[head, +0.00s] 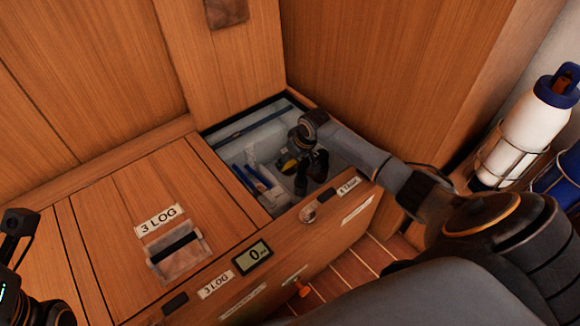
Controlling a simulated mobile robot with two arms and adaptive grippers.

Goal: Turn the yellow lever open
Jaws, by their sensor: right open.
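A small yellow piece (287,162), which looks like the yellow lever, shows inside the open bin in the bench. It is partly hidden by my right arm's wrist, so I cannot tell how the lever is turned. My right gripper (311,174) reaches down into the bin, just right of the yellow piece. Its dark fingers are apart with nothing seen between them. I cannot tell whether a finger touches the yellow piece. Dark parts of my left arm show at the lower left edge, but its fingers are not clearly seen.
The open bin (226,151) has pale walls and holds blue-and-white items (258,178). A closed wooden lid (110,195) labelled 3 LOG lies left of it. Wooden panels rise behind. A white bottle (533,130) stands in a rack at right.

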